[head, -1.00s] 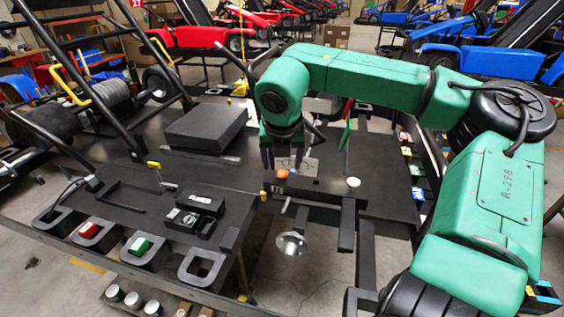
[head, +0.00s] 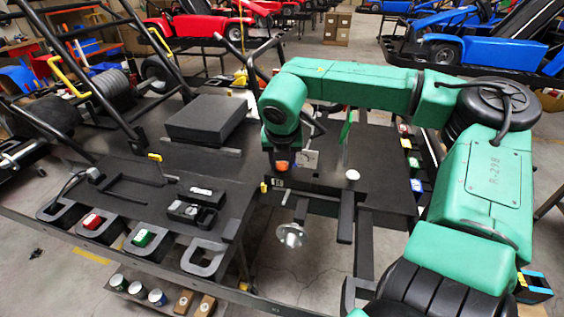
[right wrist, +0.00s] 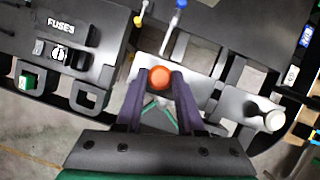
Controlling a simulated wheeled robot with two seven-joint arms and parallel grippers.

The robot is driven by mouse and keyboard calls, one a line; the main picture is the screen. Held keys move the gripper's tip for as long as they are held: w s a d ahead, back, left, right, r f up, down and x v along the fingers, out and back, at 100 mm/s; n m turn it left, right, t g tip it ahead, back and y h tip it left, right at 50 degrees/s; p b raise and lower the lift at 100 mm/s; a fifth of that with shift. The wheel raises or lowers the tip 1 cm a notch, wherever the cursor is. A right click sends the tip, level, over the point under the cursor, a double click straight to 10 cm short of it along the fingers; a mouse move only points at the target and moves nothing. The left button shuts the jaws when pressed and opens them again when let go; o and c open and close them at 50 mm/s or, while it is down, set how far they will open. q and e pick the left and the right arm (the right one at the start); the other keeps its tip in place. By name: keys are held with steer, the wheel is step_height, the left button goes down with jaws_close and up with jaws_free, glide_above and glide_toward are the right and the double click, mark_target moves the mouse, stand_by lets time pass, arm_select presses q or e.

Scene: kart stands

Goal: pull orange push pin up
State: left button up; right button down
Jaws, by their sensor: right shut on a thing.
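The orange push pin (head: 281,165) stands at the front edge of the black kart stand (head: 318,182), and only its round orange head shows clearly. My right gripper (head: 281,160) comes down over it from above. In the right wrist view, the orange push pin (right wrist: 160,77) sits between the tips of the two dark fingers of my right gripper (right wrist: 160,84), which are shut on it. The lower part of the pin is hidden. My left gripper is not in any view.
A white-capped knob (head: 352,175) stands to the right of the pin, also in the right wrist view (right wrist: 273,120). A green upright piece (head: 346,128) rises behind.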

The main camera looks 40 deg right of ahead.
steer(key=shift+r, duration=0.5)
steer(key=shift+c, duration=2.2)
jaws_free()
